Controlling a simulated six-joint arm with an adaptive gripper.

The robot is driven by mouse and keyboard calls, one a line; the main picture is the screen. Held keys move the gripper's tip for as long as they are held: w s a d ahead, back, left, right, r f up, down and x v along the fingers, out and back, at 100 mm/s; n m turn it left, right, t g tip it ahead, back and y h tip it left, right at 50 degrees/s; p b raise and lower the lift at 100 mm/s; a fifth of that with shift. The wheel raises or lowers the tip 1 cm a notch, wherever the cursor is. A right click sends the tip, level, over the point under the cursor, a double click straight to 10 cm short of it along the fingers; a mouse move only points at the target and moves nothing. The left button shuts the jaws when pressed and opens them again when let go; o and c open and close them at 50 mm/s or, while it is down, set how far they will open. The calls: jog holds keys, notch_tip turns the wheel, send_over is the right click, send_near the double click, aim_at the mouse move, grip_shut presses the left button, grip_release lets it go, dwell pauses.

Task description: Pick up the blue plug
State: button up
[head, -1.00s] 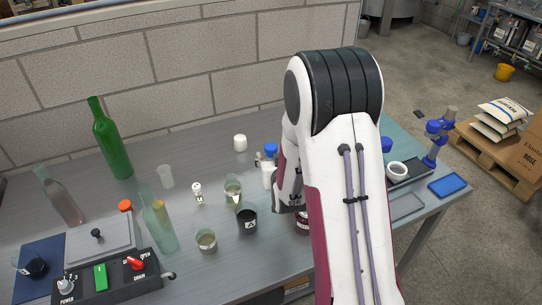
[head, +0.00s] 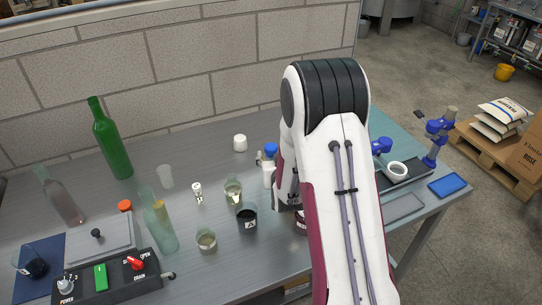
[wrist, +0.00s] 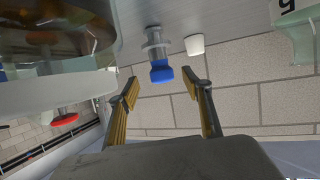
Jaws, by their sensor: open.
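A blue plug (wrist: 161,71) shows in the wrist view, a blue block at the end of a grey, ringed stem. My gripper (wrist: 160,84) is open, with one finger to each side of the blue block in the picture. Nothing is held, and I cannot tell how far beyond the fingertips the plug is. In the head view, a blue top (head: 270,150) beside my arm looks like the same plug. My fingers are hidden behind my arm there.
A small white cup (wrist: 194,44) is beside the plug. A large glass vessel (wrist: 60,25) is close at the upper left of the wrist view. Beakers (head: 233,190), a dark cup (head: 247,218) and a green bottle (head: 112,140) stand left of my arm. A block wall backs the table.

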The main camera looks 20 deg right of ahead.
aim_at(272, 149)
jog(key=shift+w+d, duration=0.1)
jog(key=shift+w, duration=0.15)
jog(key=shift+w+d+f, duration=0.1)
jog(key=shift+w+d, duration=0.1)
jog(key=shift+w, duration=0.6)
jog(key=shift+w+d, duration=0.15)
jog(key=shift+w, duration=0.65)
jog(key=shift+x, duration=1)
jog(key=c, duration=1.3)
